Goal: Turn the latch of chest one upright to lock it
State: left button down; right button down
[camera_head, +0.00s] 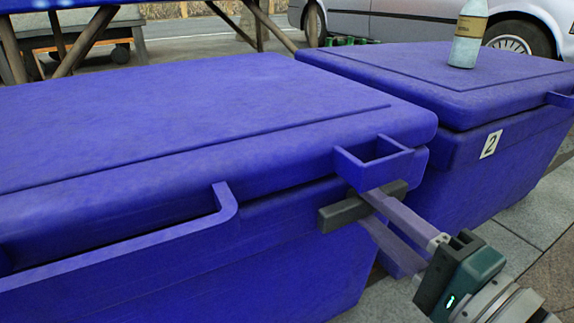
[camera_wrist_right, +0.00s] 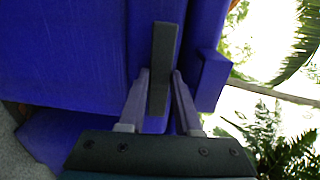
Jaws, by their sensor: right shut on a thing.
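The near blue chest (camera_head: 300,270) fills the left of the head view with its lid (camera_head: 200,110) down; I see no number on it. Its latch is a dark grey bar (camera_head: 343,214) on the front, below the lid's bracket (camera_head: 372,158). The bar lies roughly level, not upright, with its right end slightly higher in the head view. My right gripper (camera_head: 368,205) reaches in from the lower right and is shut on the latch. In the right wrist view the bar (camera_wrist_right: 163,65) runs between the two fingers of the gripper (camera_wrist_right: 163,85). My left gripper is not in view.
A second blue chest (camera_head: 520,150) with a "2" label (camera_head: 490,145) stands close behind to the right, with a bottle (camera_head: 469,35) on its lid. A blue handle (camera_head: 150,240) juts from the near chest's front. Paving (camera_head: 530,225) is open at right.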

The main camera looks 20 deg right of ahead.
jog(key=shift+r+n+p, duration=0.15)
jog(key=shift+n+p, duration=0.35)
jog(key=n+p, duration=0.4)
jog(key=n, duration=0.3)
jog(key=shift+n+p, duration=0.3)
jog(key=shift+p, duration=0.05)
jog(key=n+p, duration=0.1)
jog(key=n, duration=0.3)
jog(key=n+p, duration=0.1)
jog(key=n, duration=0.4)
jog(key=shift+n, duration=0.3)
jog(key=c, duration=0.6)
grip_release()
